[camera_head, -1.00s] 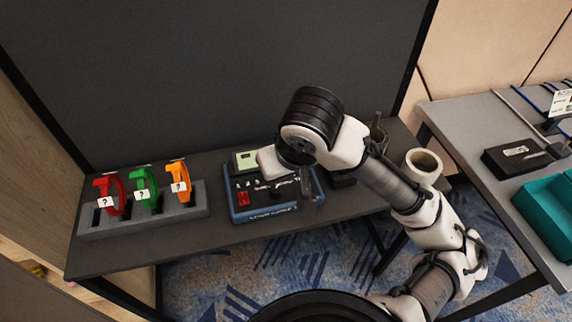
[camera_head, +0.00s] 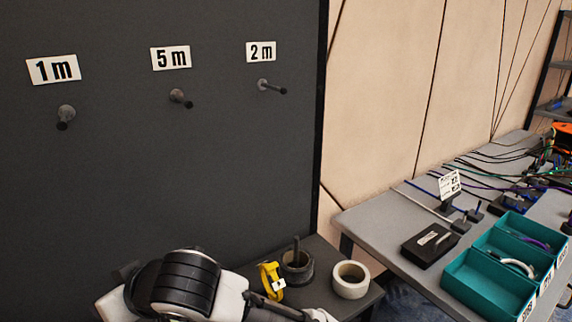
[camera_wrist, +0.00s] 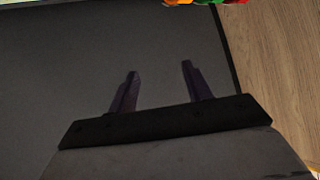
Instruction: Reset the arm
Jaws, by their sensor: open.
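My gripper (camera_wrist: 159,68) shows in the wrist view with two dark fingers spread apart and nothing between them. Beyond the fingers is a flat dark grey surface. In the head view my arm (camera_head: 185,285) is at the bottom left, a white link with a black ringed joint. It is in front of the dark wall panel (camera_head: 190,200). The gripper itself is hidden or out of frame in the head view.
The panel has three pegs labelled 1 m (camera_head: 66,115), 5 m (camera_head: 180,98) and 2 m (camera_head: 270,87). A yellow strap (camera_head: 270,280), a dark round holder (camera_head: 297,268) and a white roll (camera_head: 350,280) stand right of my arm. Teal bins (camera_head: 485,290) sit on the right table.

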